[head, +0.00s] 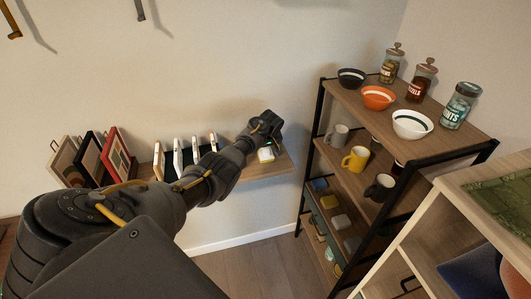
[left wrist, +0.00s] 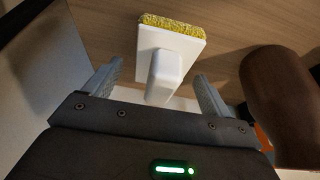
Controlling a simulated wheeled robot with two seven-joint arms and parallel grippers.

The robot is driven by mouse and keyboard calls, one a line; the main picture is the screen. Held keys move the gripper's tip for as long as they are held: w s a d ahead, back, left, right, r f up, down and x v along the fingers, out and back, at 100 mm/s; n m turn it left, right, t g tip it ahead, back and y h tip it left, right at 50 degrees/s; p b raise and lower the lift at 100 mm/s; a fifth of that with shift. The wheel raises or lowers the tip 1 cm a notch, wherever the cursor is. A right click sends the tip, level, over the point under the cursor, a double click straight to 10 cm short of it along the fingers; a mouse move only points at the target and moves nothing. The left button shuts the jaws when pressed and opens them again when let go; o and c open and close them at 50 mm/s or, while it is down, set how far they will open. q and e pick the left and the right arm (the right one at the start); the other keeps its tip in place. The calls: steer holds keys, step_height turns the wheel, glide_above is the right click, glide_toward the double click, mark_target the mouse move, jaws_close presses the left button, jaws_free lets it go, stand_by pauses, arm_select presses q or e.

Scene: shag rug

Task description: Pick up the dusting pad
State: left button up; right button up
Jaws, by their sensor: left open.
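The dusting pad (left wrist: 172,42) has a white body with a raised white grip and a fuzzy yellow edge. In the head view the pad (head: 265,155) is a small white shape at the right part of the wall shelf, partly behind my gripper. My left gripper (head: 265,128) reaches over the shelf from the left, close to the pad. In the left wrist view its two grey fingers (left wrist: 157,88) are apart, one on each side of the pad's white grip. I cannot tell whether they touch it. My right gripper is not in view.
The wall shelf (head: 278,168) also bears white upright pieces (head: 178,157) and leaning frames (head: 95,158) at left. A brown rounded object (left wrist: 280,105) stands close right of the fingers. A black-framed rack (head: 320,140) with bowls, jars and mugs stands at right.

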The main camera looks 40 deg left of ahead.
mark_target(263, 158)
arm_select(q)
steer(key=shift+c, duration=0.2)
steer(key=c, duration=1.1)
steer(key=shift+o, duration=0.2)
steer(key=shift+r, duration=0.1)
steer(key=shift+w+r, duration=0.1)
steer(key=shift+r, duration=0.5)
steer(key=s+r, duration=0.1)
steer(key=r, duration=0.1)
steer(key=s+d+r, duration=0.1)
steer(key=r, duration=0.1)
steer(key=s+d+r+b, duration=0.1)
steer(key=s+r, duration=0.1)
steer(key=shift+r, duration=0.35)
steer(key=s+d+r+p, duration=0.1)
steer(key=s+d+r, duration=0.3)
steer(key=s, duration=0.4)
steer(key=shift+s+r, duration=0.35)
steer(key=shift+r, duration=0.15)
